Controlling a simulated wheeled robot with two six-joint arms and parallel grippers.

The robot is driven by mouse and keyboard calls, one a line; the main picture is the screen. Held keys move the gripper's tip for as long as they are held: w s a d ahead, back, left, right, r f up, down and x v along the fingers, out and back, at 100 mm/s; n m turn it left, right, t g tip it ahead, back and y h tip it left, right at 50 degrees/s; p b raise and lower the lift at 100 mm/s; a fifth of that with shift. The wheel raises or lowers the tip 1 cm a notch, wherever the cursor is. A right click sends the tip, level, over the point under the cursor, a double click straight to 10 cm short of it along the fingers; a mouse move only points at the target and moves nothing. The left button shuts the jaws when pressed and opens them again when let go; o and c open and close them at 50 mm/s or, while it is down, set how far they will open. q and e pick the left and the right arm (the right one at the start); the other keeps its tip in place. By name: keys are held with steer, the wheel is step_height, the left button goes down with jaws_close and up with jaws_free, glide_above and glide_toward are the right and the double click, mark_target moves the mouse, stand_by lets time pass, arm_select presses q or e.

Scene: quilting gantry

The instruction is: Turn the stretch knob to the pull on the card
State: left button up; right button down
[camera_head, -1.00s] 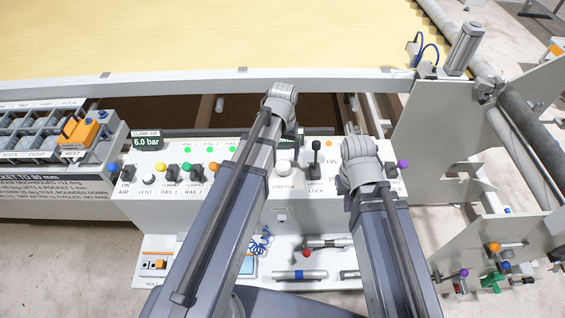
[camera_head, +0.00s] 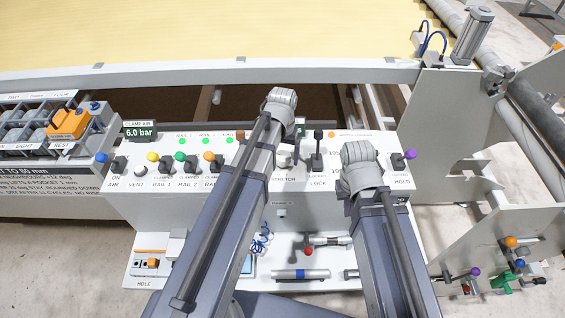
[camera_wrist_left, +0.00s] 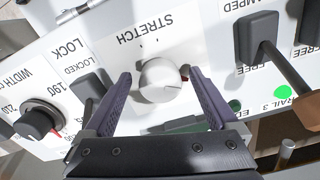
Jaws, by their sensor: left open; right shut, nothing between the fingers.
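The stretch knob (camera_wrist_left: 160,80) is a round, light grey knob on the white panel, under an upside-down STRETCH label in the left wrist view. In the head view the knob (camera_head: 284,158) shows just beside my left arm. My left gripper (camera_wrist_left: 160,73) is open, with one finger on each side of the knob; I cannot tell whether either touches it. In the head view my left gripper (camera_head: 294,128) is mostly hidden behind its wrist. My right gripper (camera_head: 362,160) is over the panel's right part; its fingers are hidden by the wrist. I cannot make out a card giving a pull.
The black lock lever (camera_head: 318,150) stands right of the knob. A black width dial (camera_wrist_left: 40,120) and a rail lever (camera_wrist_left: 258,35) flank it in the wrist view. Several coloured-knob levers line the panel's left. A lower tray (camera_head: 300,283) holds tools.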

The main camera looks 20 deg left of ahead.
arm_select(q)
steer(key=shift+f, duration=0.25)
steer(key=c, duration=1.4)
